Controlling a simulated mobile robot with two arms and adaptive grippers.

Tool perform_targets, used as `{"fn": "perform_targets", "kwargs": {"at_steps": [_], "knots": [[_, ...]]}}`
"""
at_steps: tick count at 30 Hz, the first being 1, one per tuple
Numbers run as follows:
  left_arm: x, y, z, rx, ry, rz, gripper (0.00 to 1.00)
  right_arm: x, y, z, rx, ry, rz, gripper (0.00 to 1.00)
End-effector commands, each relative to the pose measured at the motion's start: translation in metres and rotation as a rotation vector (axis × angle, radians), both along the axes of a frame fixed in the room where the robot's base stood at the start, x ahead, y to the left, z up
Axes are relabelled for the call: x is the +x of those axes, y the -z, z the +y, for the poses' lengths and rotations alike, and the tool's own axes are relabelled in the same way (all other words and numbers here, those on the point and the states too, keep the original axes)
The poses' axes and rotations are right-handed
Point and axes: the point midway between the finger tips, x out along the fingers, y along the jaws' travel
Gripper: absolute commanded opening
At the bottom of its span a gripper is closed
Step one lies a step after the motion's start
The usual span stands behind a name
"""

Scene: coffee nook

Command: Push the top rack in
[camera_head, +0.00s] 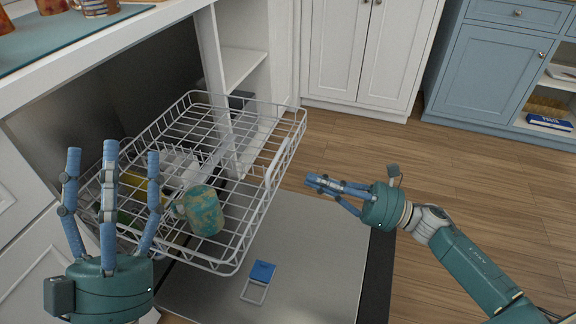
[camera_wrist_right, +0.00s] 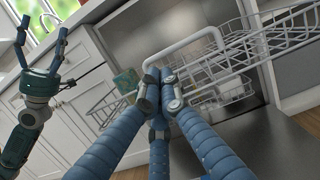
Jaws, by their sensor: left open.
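The top rack (camera_head: 268,205) is a white wire rack, slid out of the dishwasher above its lowered door. Its front handle (camera_head: 277,158) faces right; in the right wrist view the handle (camera_wrist_right: 181,45) shows as a white loop just beyond the fingertips. My right gripper (camera_head: 318,184) has its fingers together, pointing at the rack's front with a small gap, holding nothing visible. It also shows in the right wrist view (camera_wrist_right: 158,85). My left gripper (camera_head: 112,155) is open with fingers up, at the rack's near left side, hiding part of it.
A teal and brown mug (camera_head: 205,211) stands in the rack. The lowered dishwasher door (camera_head: 310,245) carries a blue-lidded detergent compartment (camera_head: 262,273). A counter (camera_head: 70,53) with cups is above left. Wood floor (camera_head: 450,165) is clear to the right, before white and blue cabinets.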

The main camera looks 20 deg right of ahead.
Motion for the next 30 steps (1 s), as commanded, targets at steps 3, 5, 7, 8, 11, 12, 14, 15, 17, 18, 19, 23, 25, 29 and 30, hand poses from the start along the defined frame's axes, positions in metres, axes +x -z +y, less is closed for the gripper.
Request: {"fn": "perform_targets", "kwargs": {"at_steps": [3,5,7,8,11,12,14,15,17,18,19,23,25,29,30], "knots": [[0.016,0.018,-0.002,0.032,-0.006,0.112,0.78,0.009,-0.006,0.013,0.0,-0.001,-0.002,0.0],[0.024,0.029,-0.003,0.049,-0.009,0.168,0.78,0.013,-0.008,0.019,0.001,-0.001,-0.002,0.0],[0.032,0.042,-0.003,0.068,-0.013,0.233,0.78,0.018,-0.009,0.026,0.001,-0.001,-0.002,0.0],[0.035,0.048,-0.003,0.075,-0.015,0.262,0.78,0.019,-0.01,0.029,0.002,-0.001,-0.001,0.0],[0.043,0.067,-0.003,0.1,-0.019,0.352,0.78,0.025,-0.011,0.037,0.001,0.0,-0.001,0.0],[0.046,0.075,-0.003,0.11,-0.022,0.386,0.78,0.027,-0.012,0.04,0.0,-0.001,-0.002,0.0],[0.049,0.085,-0.002,0.121,-0.025,0.43,0.78,0.03,-0.013,0.044,0.0,-0.001,-0.002,0.0],[0.05,0.091,-0.002,0.129,-0.026,0.457,0.78,0.032,-0.013,0.047,0.0,0.0,-0.001,0.0],[0.052,0.099,-0.001,0.138,-0.028,0.491,0.78,0.034,-0.013,0.05,-0.001,0.0,-0.001,0.0],[0.053,0.104,-0.001,0.144,-0.029,0.51,0.78,0.035,-0.013,0.052,0.0,0.001,-0.001,0.0],[0.053,0.107,-0.001,0.146,-0.03,0.522,0.78,0.036,-0.013,0.053,-0.001,0.001,0.0,0.0],[0.054,0.115,0.0,0.155,-0.032,0.554,0.78,0.038,-0.013,0.056,-0.001,0.0,0.0,0.0],[0.054,0.117,0.0,0.157,-0.031,0.562,0.78,0.038,-0.013,0.056,-0.001,0.0,0.0,0.0],[0.054,0.118,0.0,0.157,-0.031,0.563,0.78,0.038,-0.013,0.056,-0.001,0.0,0.001,0.0],[0.054,0.117,0.0,0.157,-0.031,0.563,0.78,0.038,-0.013,0.056,-0.001,0.0,0.001,0.0]]}}
